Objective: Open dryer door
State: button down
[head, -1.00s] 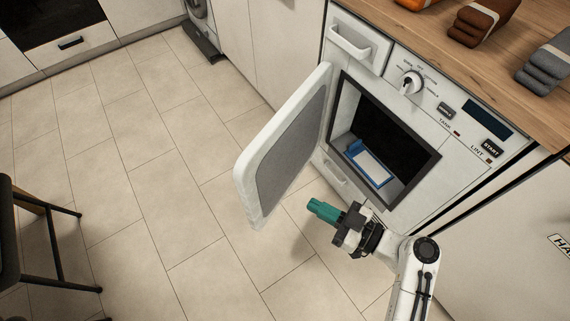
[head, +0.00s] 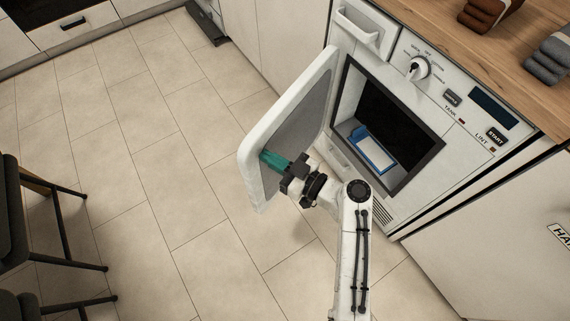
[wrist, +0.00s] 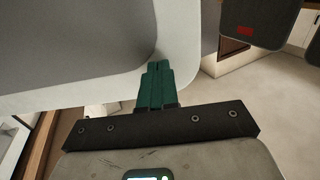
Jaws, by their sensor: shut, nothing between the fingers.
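The dryer (head: 400,203) is a white front-loader under the wooden counter. Its door (head: 257,150) stands wide open, swung out to the left, with a white rim and a grey inner panel. The dark drum opening (head: 388,125) shows, with a blue and white item (head: 372,150) inside at its lower left. My gripper (head: 265,157) has teal fingers, shut and empty, at the inner face of the door near its free edge. In the wrist view the fingertips (wrist: 158,68) overlap the door's white rim (wrist: 178,45); whether they touch it I cannot tell.
Folded towels (head: 490,14) lie on the counter (head: 440,35). Dark chairs (head: 40,215) stand at the far left. The tiled floor (head: 150,150) between the chairs and the door is clear.

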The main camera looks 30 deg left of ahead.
jog(key=shift+a, duration=0.25)
jog(key=w+a+m+t+b, duration=0.2)
jog(key=a+b, duration=0.5)
jog(key=a, duration=0.6)
jog(key=w+a+m+t+h+b, duration=0.1)
jog(key=a+t+b, duration=0.3)
jog(key=a, duration=0.9)
jog(key=shift+w+m+t+b, duration=0.4)
jog(key=shift+w+m+b, duration=0.35)
jog(key=shift+b, duration=0.9)
jog(key=shift+d, duration=0.1)
